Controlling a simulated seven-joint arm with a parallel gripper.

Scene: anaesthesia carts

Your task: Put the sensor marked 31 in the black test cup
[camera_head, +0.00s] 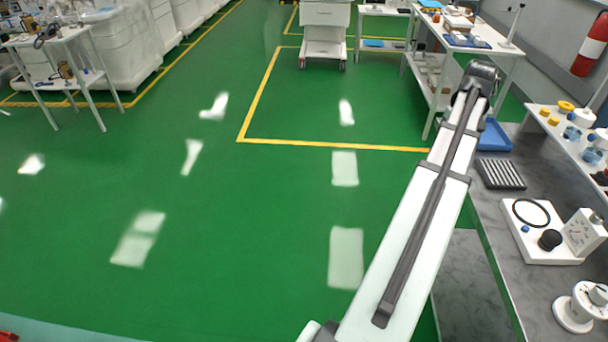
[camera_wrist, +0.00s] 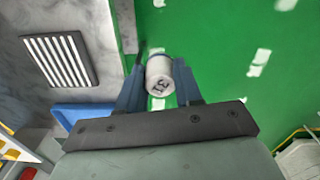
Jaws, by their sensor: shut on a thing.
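My gripper (camera_wrist: 160,68) is shut on a small white cylindrical sensor (camera_wrist: 159,84) in the wrist view. Its two blue-grey fingers press on the sensor's sides. The sensor's end face shows a dark mark that I cannot read with certainty. The held sensor is over the green floor, beside the grey worktop's edge. In the head view my arm hides the gripper and the sensor. A round black cup (camera_head: 549,240), which looks like the test cup, is on a white device base (camera_head: 540,257) on the right worktop, well nearer the camera than the arm's far end.
A dark slotted rack (camera_head: 500,173), also in the wrist view (camera_wrist: 61,60), and a blue tray (camera_head: 493,136) lie on the grey worktop (camera_head: 535,290). A gauge box (camera_head: 583,232) stands by the cup. A white round device (camera_head: 580,308) is nearer. A raised shelf (camera_head: 565,135) runs behind.

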